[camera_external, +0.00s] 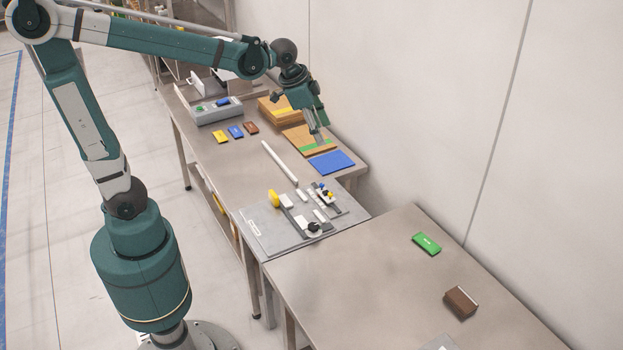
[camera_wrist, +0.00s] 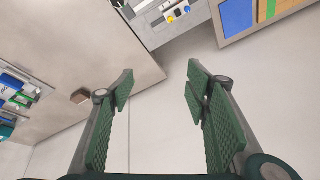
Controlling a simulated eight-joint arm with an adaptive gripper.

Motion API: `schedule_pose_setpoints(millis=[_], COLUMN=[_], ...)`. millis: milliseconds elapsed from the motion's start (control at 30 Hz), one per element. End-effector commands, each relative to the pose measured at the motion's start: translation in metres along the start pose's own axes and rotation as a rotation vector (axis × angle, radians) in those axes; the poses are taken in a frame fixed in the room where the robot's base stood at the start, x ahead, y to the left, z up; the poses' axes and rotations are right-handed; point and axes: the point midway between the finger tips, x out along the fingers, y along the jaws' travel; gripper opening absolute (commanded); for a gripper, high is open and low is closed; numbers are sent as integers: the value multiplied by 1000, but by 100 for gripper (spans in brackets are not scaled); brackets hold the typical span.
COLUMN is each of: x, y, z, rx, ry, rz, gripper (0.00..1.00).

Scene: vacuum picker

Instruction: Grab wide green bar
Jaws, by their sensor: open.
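Two green things could be the bar. A flat green block (camera_external: 426,243) with small pale lettering lies on the bare right-hand table. A long green strip (camera_external: 318,148) lies along the front edge of a brown board (camera_external: 296,136) on the far table. In the wrist view, part of this strip shows at the top right (camera_wrist: 271,9). My gripper (camera_external: 319,136) is open over the far table, near the strip, in the external view. In the wrist view my gripper (camera_wrist: 160,88) has its green ridged fingers well apart, with nothing between them.
A blue sheet (camera_external: 332,162) lies beside the brown board. A grey plate (camera_external: 262,228) carries several small parts. Yellow, blue and brown blocks (camera_external: 235,132) lie near a grey bin (camera_external: 216,112). A brown block (camera_external: 460,303) sits on the right table. A wall (camera_external: 430,100) stands behind.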

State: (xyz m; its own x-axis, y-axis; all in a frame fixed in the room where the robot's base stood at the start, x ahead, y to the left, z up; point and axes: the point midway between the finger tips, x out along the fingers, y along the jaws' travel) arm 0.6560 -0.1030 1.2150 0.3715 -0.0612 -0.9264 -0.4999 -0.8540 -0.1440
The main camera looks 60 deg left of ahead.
Motion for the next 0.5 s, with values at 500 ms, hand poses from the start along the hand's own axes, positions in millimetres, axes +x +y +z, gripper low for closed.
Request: schedule_pose_setpoints(millis=[500], x=[56], y=[11], z=[-87], rx=[196], ry=[-67], rz=[56], gripper=[48])
